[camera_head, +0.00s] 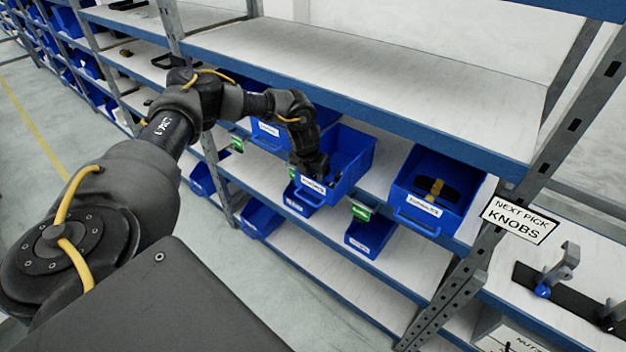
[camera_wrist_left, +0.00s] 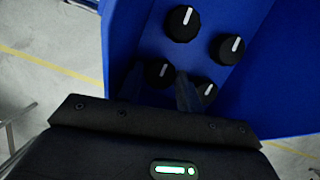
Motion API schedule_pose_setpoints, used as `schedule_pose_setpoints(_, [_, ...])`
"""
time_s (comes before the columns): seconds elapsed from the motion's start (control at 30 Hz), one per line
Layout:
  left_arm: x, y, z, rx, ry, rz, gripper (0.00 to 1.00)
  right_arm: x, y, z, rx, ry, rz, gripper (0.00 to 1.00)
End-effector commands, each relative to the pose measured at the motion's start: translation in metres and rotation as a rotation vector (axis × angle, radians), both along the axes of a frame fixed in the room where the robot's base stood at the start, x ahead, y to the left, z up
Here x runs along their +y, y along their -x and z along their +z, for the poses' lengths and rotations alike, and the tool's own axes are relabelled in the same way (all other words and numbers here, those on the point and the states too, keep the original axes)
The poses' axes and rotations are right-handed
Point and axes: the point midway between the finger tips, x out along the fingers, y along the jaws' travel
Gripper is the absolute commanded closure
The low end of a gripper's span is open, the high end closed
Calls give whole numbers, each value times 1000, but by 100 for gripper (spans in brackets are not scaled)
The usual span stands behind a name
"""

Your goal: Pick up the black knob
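Several black knobs with white pointer lines lie in a blue bin (camera_head: 357,178), whose wall fills much of the left wrist view (camera_wrist_left: 270,75). One knob (camera_wrist_left: 158,72) sits between my left gripper's fingers (camera_wrist_left: 160,78), with a slight gap seeming to show on each side. Other knobs lie beyond it (camera_wrist_left: 183,23), at the upper right (camera_wrist_left: 228,49) and by the right finger (camera_wrist_left: 206,90), which partly hides that last one. In the head view my left gripper (camera_head: 312,172) reaches down into the bin's front, its fingertips hidden. My right gripper is not in view.
The bin stands on a grey metal rack (camera_head: 455,290). Another blue bin (camera_head: 437,222) with dark and yellow contents is to its right, and a lower bin (camera_head: 370,240) sits below. A shelf (camera_head: 380,75) lies above. A sign (camera_head: 520,220) reads "NEXT PICK KNOBS".

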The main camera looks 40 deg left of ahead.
Motion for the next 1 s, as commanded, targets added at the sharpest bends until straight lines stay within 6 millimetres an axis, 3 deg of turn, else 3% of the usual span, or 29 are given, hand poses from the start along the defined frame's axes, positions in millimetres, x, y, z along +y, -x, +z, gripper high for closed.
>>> schedule_pose_setpoints(0.03, [0,0,0,0,0,0,71,0,-1,0,-1,0,0,64])
schedule_pose_setpoints(0.17, [0,0,0,0,0,0,88,0,-3,0,-3,-1,0,64])
schedule_pose_setpoints(0.57, [0,0,7,-1,1,2,89,5,-4,-4,-6,-6,-2,64])
schedule_pose_setpoints(0.77, [0,-1,32,-5,1,-1,89,5,-4,-14,-6,-6,-3,64])
schedule_pose_setpoints(1.0, [-1,-2,80,-7,2,0,89,4,-4,-32,-6,-6,-3,64])
